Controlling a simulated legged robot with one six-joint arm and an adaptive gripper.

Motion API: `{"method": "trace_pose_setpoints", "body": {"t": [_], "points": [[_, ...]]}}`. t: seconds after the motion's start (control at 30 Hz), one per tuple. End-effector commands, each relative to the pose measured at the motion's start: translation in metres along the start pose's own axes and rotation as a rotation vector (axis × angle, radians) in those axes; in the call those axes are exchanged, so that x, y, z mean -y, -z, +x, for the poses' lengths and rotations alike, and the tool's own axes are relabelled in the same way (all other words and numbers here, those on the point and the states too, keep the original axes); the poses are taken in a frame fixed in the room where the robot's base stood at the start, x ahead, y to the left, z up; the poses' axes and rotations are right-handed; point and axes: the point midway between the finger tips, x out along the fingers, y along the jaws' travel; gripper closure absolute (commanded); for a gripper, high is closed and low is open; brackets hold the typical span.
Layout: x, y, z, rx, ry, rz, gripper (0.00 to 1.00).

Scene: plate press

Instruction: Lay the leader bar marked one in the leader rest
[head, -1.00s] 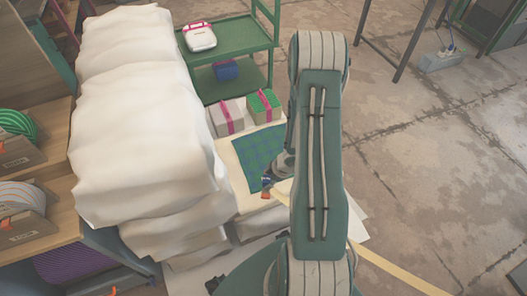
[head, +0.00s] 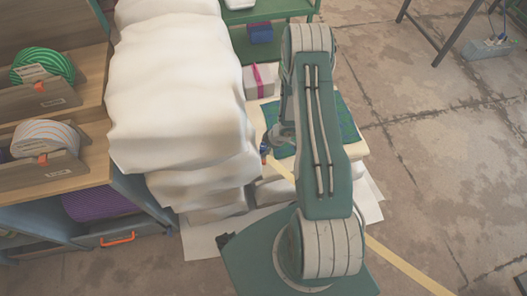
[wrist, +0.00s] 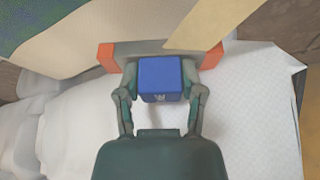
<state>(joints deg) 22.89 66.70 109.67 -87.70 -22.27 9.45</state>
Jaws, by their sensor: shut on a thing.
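My gripper (wrist: 160,92) is shut on a blue block (wrist: 160,75) with a small pale mark that I cannot read clearly. The block sits against a grey bar with orange ends (wrist: 106,57), which looks like the leader bar. A tan strip (wrist: 215,24) runs up and right from the bar. In the head view my gripper (head: 267,147) is beside the white cloth stack, with a bit of blue and orange showing at it. My arm hides much of the area around it. I cannot make out the leader rest in either view.
A tall white cloth stack (head: 180,85) stands left of my arm. Wooden shelves (head: 95,75) with a green coil (head: 45,66) and a white coil (head: 45,138) are at the far left. A green cart (head: 270,11) is behind. Open floor (head: 440,150) lies right.

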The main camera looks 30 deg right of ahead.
Motion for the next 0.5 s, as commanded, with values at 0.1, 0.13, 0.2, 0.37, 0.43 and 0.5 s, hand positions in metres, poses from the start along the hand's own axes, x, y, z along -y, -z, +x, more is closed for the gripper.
{"method": "trace_pose_setpoints", "body": {"t": [0.1, 0.13, 0.2, 0.37, 0.43, 0.5], "points": [[-0.003, 0.002, 0.009, -0.001, 0.000, -0.001, 1.00], [-0.004, 0.003, 0.013, -0.001, 0.000, -0.001, 1.00], [-0.005, 0.004, 0.024, 0.001, 0.000, 0.000, 1.00], [-0.004, -0.004, 0.043, 0.002, -0.001, 0.000, 1.00], [-0.004, -0.006, 0.046, 0.002, -0.002, 0.000, 1.00], [-0.005, -0.006, 0.047, 0.002, -0.003, 0.000, 1.00]]}}
